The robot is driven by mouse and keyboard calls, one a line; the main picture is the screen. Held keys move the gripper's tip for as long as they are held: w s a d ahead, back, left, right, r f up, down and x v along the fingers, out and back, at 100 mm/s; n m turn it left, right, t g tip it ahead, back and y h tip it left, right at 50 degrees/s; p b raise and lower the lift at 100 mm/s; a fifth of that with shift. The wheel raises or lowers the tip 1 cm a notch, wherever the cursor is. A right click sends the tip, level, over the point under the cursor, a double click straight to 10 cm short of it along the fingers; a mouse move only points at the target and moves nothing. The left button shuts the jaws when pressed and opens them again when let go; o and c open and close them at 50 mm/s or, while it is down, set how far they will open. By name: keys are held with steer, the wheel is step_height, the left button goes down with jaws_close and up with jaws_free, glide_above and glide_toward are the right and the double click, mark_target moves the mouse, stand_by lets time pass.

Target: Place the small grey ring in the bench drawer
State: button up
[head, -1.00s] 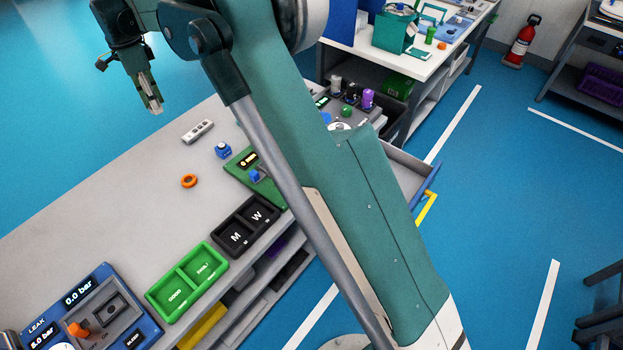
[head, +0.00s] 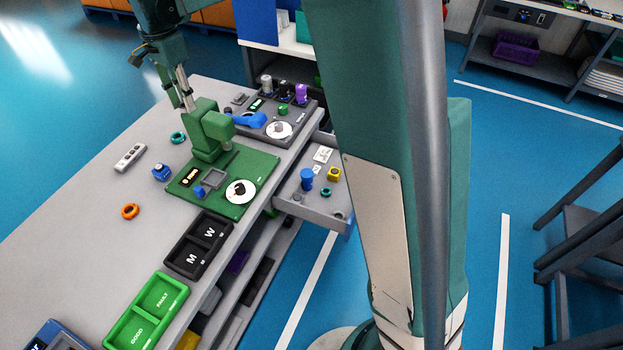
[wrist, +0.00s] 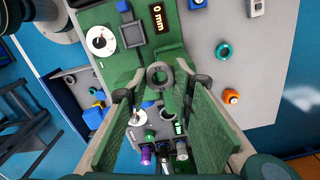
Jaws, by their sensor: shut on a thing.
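The small grey ring (wrist: 159,74) shows in the wrist view between the fingertips of my gripper (wrist: 160,84), which is shut on it. In the head view my gripper (head: 184,100) points down above the bench, close to the green press column; the ring cannot be made out there. The bench drawer (head: 320,208) stands open at the bench's right side, right of and lower than my gripper. It holds a blue cylinder (head: 307,179), a yellow part (head: 334,174), a teal ring (head: 326,192) and other small parts.
A green press station (head: 208,135) stands beside my gripper, with a grey dial station (head: 285,120) behind it. A teal ring (head: 178,138), a blue part (head: 161,172), an orange ring (head: 130,211) and a grey remote-like block (head: 130,157) lie on the bench. Black bins (head: 198,243) are nearer.

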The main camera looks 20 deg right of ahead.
steer(key=s+d+b, duration=0.1)
steer(key=s+d, duration=0.4)
steer(key=d, duration=0.8)
steer(key=b, duration=0.3)
glide_above(318, 205)
steer(key=s+a, duration=0.1)
steer(key=s, duration=0.1)
step_height(318, 205, down, 7)
step_height(318, 205, down, 24)
steer(key=shift+s+r+n, duration=0.15)
steer(key=shift+r+n, duration=0.1)
steer(key=shift+n, duration=0.15)
steer(key=shift+f, duration=0.1)
steer(key=shift+f+b, duration=0.8)
steer(key=shift+f, duration=2.25)
steer(key=shift+f, duration=0.1)
steer(key=shift+f+b, duration=0.6)
steer(key=shift+f, duration=1.15)
